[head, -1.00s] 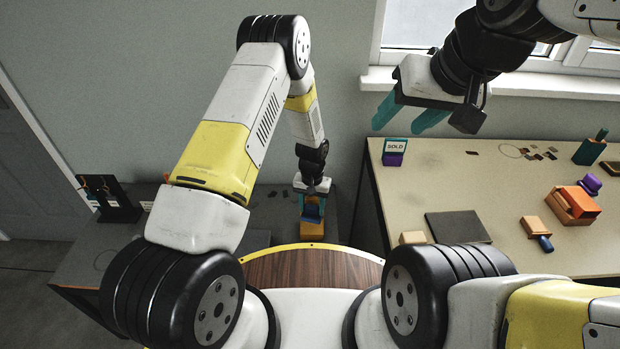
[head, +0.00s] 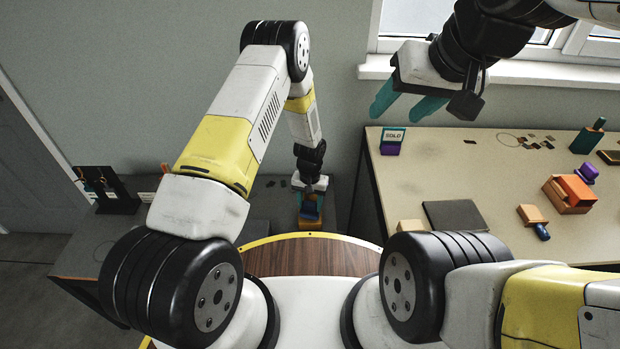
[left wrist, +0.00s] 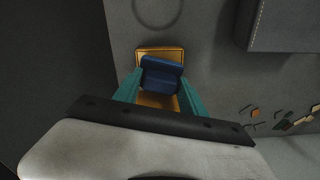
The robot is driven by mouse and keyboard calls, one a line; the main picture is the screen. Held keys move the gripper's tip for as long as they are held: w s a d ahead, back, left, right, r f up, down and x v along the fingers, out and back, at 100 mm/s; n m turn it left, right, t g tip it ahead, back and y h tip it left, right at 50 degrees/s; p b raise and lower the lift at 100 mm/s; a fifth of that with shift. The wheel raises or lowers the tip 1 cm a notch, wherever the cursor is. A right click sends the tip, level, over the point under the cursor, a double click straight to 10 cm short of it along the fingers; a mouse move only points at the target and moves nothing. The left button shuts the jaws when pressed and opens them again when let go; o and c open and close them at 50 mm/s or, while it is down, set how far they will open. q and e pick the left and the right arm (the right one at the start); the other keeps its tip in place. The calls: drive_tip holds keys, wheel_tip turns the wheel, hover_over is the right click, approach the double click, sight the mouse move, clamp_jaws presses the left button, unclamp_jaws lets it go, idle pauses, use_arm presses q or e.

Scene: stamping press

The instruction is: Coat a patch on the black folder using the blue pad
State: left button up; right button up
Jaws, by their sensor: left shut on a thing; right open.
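My left gripper (head: 311,196) is shut on the blue pad (head: 311,213), over the left table. The pad also shows in the left wrist view (left wrist: 160,76), between the teal fingers. An orange-rimmed tray (left wrist: 158,51) lies directly under the pad; I cannot tell whether the pad touches its inside. The black folder (left wrist: 287,24), dark with a stitched edge, lies at the top right of the left wrist view, apart from the pad. In the head view my left arm partly hides it. My right gripper (head: 408,103) is open and empty, raised high before the window.
Small dark chips (left wrist: 268,118) lie beside the tray. A dark rack (head: 106,190) stands at the left table's far end. The right table (head: 440,160) holds a dark flat slab (head: 457,215), a sold stamp (head: 391,142), an orange box (head: 569,194) and a wooden-and-blue tool (head: 533,220).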

sight(310, 203)
use_arm(q)
drive_tip(key=shift+f, duration=0.55)
idle(1.4)
drive_tip(key=shift+r, duration=3.5)
